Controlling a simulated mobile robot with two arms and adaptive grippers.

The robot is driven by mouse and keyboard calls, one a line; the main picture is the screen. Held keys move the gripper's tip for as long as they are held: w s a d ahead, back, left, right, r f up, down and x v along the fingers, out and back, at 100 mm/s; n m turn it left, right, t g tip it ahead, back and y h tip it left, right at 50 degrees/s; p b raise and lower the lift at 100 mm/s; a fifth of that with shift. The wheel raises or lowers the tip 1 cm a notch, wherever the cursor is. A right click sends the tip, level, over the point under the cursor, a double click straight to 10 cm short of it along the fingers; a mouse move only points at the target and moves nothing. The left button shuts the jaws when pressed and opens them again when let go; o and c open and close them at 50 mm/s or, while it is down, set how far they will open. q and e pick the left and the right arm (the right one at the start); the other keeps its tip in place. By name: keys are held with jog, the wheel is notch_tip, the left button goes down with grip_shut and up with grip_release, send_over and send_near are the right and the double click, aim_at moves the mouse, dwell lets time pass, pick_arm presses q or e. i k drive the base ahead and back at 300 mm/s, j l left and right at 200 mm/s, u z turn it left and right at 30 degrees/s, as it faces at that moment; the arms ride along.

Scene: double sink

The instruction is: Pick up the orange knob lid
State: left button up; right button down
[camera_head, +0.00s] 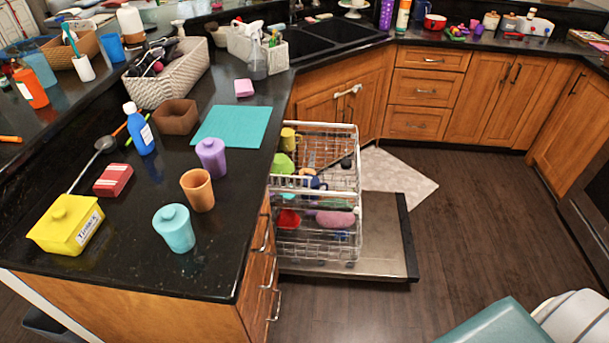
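An orange canister (197,190) stands upright on the black counter and looks open at the top, with no lid visible on it. I cannot make out a separate orange knob lid anywhere in view. A purple canister (211,158) with a knob lid stands just behind it. A teal canister (174,228) with a knob lid stands in front of it, near the counter's front edge. Neither of my grippers shows in the head view, so their state is hidden.
A yellow lidded box (67,224), red box (113,180), blue bottle (139,130), brown bowl (176,117) and teal mat (231,126) share the counter. An open dishwasher rack (318,190) with dishes stands right of the counter. Floor (470,230) beyond is clear.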

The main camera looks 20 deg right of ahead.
aim_at(306, 170)
jog(key=l+u, duration=0.35)
jog(key=u, duration=0.15)
jog(key=l+u, duration=0.45)
jog(key=k+l+u, duration=0.1)
jog(key=l, duration=0.35)
jog(key=k+l, duration=0.25)
jog(key=l, duration=0.2)
jog(key=k+l+u, duration=0.15)
jog(key=l, duration=0.25)
jog(key=k+l, duration=0.25)
jog(key=l, duration=0.2)
jog(key=u, duration=0.05)
